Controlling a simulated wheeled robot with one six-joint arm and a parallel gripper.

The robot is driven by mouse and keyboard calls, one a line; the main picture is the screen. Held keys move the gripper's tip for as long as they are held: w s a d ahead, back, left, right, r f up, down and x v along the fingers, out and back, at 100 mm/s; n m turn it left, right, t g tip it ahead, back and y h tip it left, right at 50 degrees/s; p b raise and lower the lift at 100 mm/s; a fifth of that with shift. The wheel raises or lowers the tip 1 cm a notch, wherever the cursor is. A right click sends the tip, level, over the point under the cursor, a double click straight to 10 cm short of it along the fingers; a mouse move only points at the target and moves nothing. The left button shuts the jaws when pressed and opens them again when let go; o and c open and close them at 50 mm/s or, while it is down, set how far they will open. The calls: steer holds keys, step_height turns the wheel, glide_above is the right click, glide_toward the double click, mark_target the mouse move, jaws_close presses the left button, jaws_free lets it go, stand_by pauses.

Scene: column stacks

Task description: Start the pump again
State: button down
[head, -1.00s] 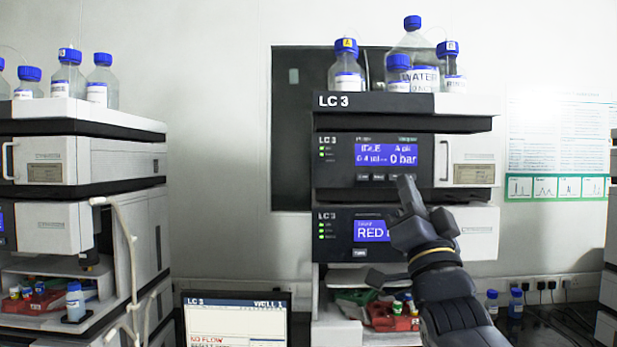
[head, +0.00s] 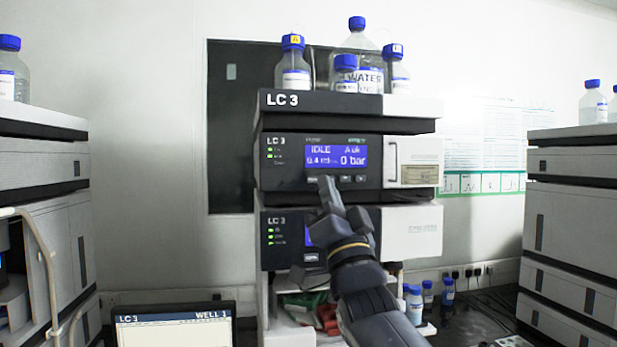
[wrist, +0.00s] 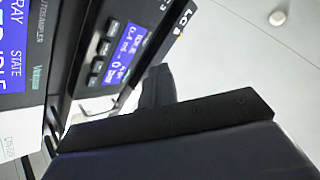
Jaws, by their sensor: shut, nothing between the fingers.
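The LC 3 pump panel (head: 285,172) is dark, with a blue display (head: 336,157) reading IDLE, 0.4 ml and 0 bar. A row of small buttons (head: 345,178) sits under the display. My gripper (head: 327,184) is shut and empty, its tip overlapping the left part of this row and hiding a button there. I cannot tell whether it touches. In the wrist view the shut gripper (wrist: 157,86) is dark and seen close up, beside the pump display (wrist: 126,50) and its buttons (wrist: 96,66).
Below is another LC 3 module (head: 275,250), its screen mostly behind my gripper. Blue-capped bottles (head: 293,75) stand on top of the stack. A monitor (head: 175,330) stands at lower left. Other instrument stacks stand at left (head: 40,165) and right (head: 575,230).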

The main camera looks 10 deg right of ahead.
mark_target(317, 187)
steer(key=shift+w+p, duration=1.1)
steer(key=shift+w, duration=2.5)
steer(key=shift+w, duration=0.1)
steer(key=shift+w, duration=0.3)
steer(key=shift+w+b, duration=0.35)
steer(key=shift+w, duration=0.05)
steer(key=shift+s, duration=0.1)
steer(key=shift+s+b, duration=0.7)
steer(key=shift+b, duration=0.05)
